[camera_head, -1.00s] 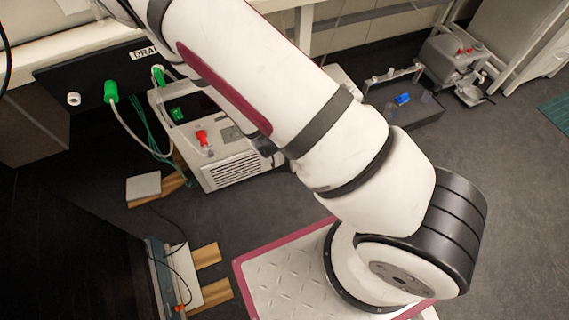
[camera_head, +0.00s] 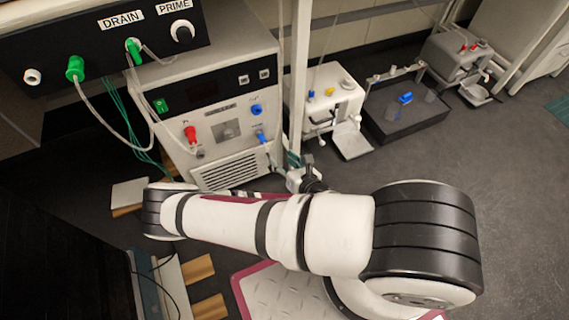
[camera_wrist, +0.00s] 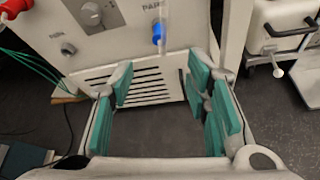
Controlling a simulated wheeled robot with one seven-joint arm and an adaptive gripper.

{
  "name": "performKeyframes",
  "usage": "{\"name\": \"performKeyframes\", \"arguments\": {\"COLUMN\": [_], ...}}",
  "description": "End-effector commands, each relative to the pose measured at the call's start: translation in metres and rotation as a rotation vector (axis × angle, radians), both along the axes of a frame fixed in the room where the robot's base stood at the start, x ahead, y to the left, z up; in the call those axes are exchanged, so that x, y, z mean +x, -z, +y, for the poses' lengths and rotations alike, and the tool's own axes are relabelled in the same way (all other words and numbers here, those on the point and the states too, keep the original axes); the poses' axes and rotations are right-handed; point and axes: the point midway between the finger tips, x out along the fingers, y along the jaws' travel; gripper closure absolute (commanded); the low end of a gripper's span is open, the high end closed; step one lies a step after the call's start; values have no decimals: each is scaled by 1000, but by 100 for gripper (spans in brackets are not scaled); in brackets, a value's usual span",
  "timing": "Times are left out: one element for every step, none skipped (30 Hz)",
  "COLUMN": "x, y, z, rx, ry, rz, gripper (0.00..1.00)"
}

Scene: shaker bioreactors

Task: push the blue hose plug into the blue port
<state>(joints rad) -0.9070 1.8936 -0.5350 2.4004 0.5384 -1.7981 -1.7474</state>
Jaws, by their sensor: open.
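On the front of the white machine (camera_head: 228,150) are two small blue fittings, an upper one (camera_head: 257,109) and a lower one (camera_head: 261,137). Which is plug and which is port cannot be told at this size. In the wrist view a blue fitting (camera_wrist: 157,34) with a clear tube (camera_wrist: 164,12) above it shows beyond the fingers. My gripper (camera_wrist: 160,80), with teal finger pads, is open and empty in front of the machine's vent slots, below that blue fitting. In the head view my gripper (camera_head: 297,172) is small and partly hidden behind my arm.
A red fitting (camera_head: 190,132) sits left of the blue ones. A black panel (camera_head: 100,48) with green plugs and hoses hangs upper left. A pale post (camera_head: 299,80) stands just right of the machine. A small white pump (camera_head: 325,98) and dark tray (camera_head: 405,115) stand farther right.

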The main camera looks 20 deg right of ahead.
Motion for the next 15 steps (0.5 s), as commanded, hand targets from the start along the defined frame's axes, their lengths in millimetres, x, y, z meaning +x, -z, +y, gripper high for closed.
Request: {"name": "performKeyframes", "arguments": {"x": [2,4,8,11,15,20,25,30,36,41,47,53,58,63,70], "y": [2,2,4,5,6,9,11,13,16,18,20,22,25,27,29], "z": [1,1,1,2,2,3,4,4,5,5,6,6,7,7,8], "rx": [-1,-1,0,0,0,2,2,2,2,3,3,2,2,3,3], "ry": [-4,-5,-4,-2,-2,-3,-3,-3,-2,-1,-2,-1,0,-1,-1], "rz": [-2,-2,-3,-4,-4,-4,-5,-5,-4,-4,-5,-4,-4,-3,-3], "gripper": [56,56,56,56,56,56,56,56,56,56,56,56,56,56,56]}}
